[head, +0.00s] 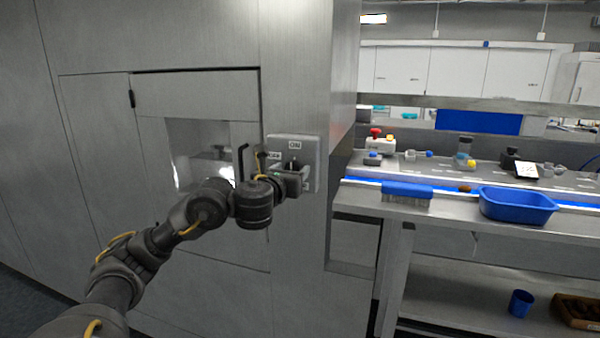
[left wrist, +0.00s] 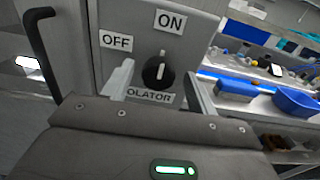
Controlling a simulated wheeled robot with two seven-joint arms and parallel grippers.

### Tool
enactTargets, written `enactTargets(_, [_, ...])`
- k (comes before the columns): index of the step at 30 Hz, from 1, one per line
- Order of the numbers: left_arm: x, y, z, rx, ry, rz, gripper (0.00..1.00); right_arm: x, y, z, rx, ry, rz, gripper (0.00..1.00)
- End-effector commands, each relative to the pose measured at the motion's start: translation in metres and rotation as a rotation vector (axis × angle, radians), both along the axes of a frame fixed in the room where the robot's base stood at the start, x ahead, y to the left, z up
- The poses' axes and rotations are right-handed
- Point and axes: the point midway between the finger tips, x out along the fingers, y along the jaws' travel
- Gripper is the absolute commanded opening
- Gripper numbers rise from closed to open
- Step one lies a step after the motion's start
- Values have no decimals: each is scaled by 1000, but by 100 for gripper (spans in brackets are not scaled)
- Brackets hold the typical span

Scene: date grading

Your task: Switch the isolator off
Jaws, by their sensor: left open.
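The isolator (head: 312,152) is a light grey box on the steel cabinet wall, with an ON label at its top. In the left wrist view, its black round knob (left wrist: 152,76) sits between the ON label (left wrist: 170,20), the OFF label (left wrist: 116,40) and a partly covered "OLATOR" label (left wrist: 150,96). The knob's white mark points up toward ON. My left gripper (head: 298,176) is open in front of the isolator. In the left wrist view its two fingers stand either side of the knob; I cannot tell whether they touch it. My right gripper is not in view.
A black door handle (left wrist: 42,52) stands out left of the isolator. Right of the cabinet is a bench with a blue brush (head: 407,190), a blue tub (head: 518,205) and a red-button box (head: 380,144). A blue cup (head: 521,303) is on the lower shelf.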

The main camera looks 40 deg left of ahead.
Motion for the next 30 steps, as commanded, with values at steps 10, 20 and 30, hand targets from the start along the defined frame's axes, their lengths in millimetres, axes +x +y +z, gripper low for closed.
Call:
enactTargets(10, [1, 5, 1, 0, -1, 4, 58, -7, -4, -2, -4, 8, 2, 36])
enactTargets(20, [2, 4, 1, 0, -1, 2, 23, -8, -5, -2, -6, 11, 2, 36])
enactTargets(30, [2, 4, 1, -27, -10, 2, 14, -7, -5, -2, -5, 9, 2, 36])
